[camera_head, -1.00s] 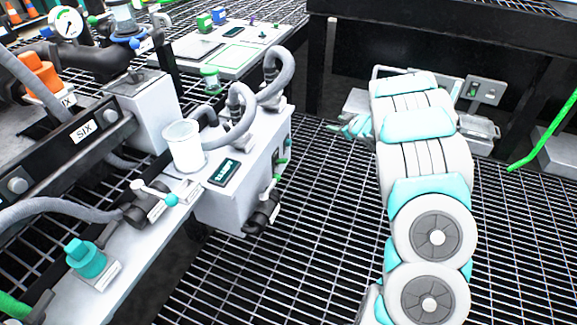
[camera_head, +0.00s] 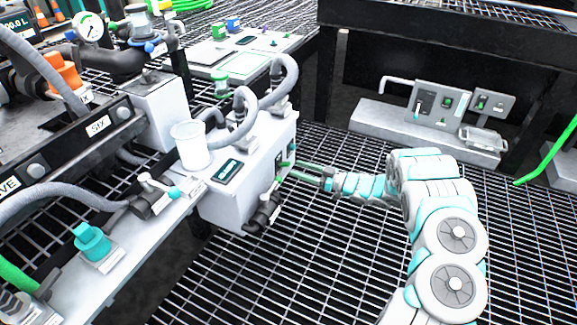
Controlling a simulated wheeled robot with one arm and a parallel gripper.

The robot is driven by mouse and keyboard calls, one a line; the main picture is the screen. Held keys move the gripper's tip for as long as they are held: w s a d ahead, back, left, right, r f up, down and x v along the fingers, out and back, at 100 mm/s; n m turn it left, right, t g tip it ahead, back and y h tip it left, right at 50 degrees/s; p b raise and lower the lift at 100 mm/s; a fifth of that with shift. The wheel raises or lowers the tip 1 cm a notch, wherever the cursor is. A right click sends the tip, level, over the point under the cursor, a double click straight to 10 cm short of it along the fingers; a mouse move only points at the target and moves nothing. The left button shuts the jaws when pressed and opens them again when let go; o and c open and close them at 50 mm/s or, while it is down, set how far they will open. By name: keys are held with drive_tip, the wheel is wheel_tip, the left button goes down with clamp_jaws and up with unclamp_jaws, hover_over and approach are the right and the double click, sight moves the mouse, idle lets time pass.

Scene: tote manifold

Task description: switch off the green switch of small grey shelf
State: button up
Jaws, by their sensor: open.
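A small grey shelf (camera_head: 400,128) stands low at the back right and bears upright panels. Its left panel has a dark switch plate (camera_head: 427,103) and a green switch (camera_head: 447,101). A second panel to the right has further small green switches (camera_head: 481,102). My gripper (camera_head: 300,172) is open, its two thin fingers pointing left, well left of this shelf. The fingertips are close to the right side face of a grey box (camera_head: 228,205), beside its small green and dark fittings. The fingers partly cover these fittings; I cannot tell whether they touch.
Grey hoses (camera_head: 285,85) and a white cup (camera_head: 190,145) stand on top of the box. A dark valve (camera_head: 262,213) sticks out below my gripper. A black frame (camera_head: 330,90) rises behind. Grating floor lies open between box and shelf.

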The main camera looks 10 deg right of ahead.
sight(289, 165)
drive_tip(key=shift+x, duration=2.45)
clamp_jaws()
